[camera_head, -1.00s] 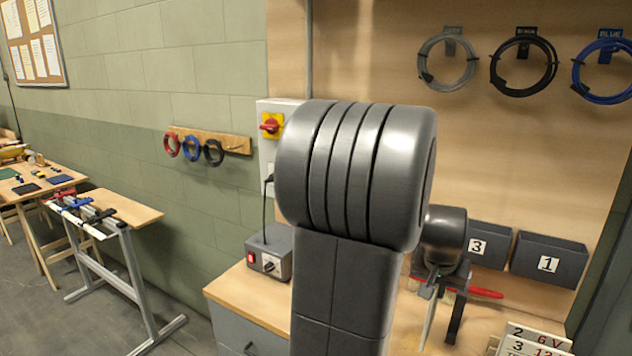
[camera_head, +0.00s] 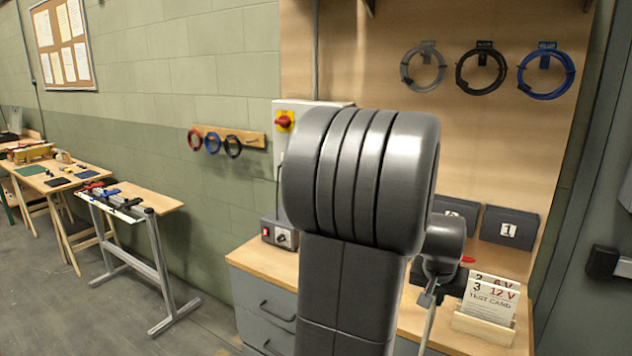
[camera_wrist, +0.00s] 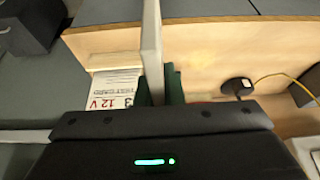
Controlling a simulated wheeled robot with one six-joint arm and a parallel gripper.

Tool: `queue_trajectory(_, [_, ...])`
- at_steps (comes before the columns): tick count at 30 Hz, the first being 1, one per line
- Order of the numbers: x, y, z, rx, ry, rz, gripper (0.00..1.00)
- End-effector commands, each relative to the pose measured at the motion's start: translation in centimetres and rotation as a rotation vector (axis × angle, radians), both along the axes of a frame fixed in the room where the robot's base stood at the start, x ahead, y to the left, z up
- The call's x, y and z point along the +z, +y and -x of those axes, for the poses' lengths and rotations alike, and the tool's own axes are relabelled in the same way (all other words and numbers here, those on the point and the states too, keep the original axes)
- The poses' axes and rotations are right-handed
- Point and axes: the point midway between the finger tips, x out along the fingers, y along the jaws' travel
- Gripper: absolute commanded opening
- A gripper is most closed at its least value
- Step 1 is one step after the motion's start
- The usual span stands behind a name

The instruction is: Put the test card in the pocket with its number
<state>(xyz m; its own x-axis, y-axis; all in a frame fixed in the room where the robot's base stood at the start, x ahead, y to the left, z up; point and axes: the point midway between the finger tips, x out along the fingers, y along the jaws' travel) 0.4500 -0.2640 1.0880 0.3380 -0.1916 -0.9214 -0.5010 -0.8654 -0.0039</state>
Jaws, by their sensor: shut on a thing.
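My gripper (camera_wrist: 160,92) is shut on a thin pale card (camera_wrist: 152,45), seen edge-on between its green fingers in the wrist view. In the head view my arm hides most of the gripper, and the held card (camera_head: 428,322) shows as a thin upright strip. Its number cannot be read. Other test cards (camera_head: 493,298), marked 2 6 V and 3 12 V, stand in a wooden holder (camera_head: 483,331) right of my gripper; a 3 12 V card (camera_wrist: 115,92) shows in the wrist view. A dark pocket marked 1 (camera_head: 508,228) is on the back board; another pocket (camera_head: 457,209) beside it is partly hidden.
The wooden bench (camera_head: 262,262) carries a grey switch box (camera_head: 279,233) at left. Cable coils (camera_head: 481,70) hang above the pockets. A door with a dark handle (camera_head: 605,263) is at the right. Open floor lies at the left, beyond a clamp stand (camera_head: 135,200).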

Motion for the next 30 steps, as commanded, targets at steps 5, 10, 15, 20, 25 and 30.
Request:
queue_trajectory(5, [-1.7, 2.4, -1.2, 0.049, 0.003, 0.0, 0.0])
queue_trajectory(10, [-3.5, 5.1, -2.4, 0.103, 0.003, 0.0, 0.0])
queue_trajectory(15, [-6.2, 8.9, -4.1, 0.179, 0.006, 0.0, 0.0])
queue_trajectory(20, [-10.1, 14.6, -6.7, 0.293, 0.008, 0.0, 0.0])
queue_trajectory(25, [-14.3, 20.6, -9.5, 0.412, 0.007, 0.001, 0.0])
queue_trajectory(30, [-16.9, 24.6, -11.4, 0.489, 0.003, 0.002, 0.0])
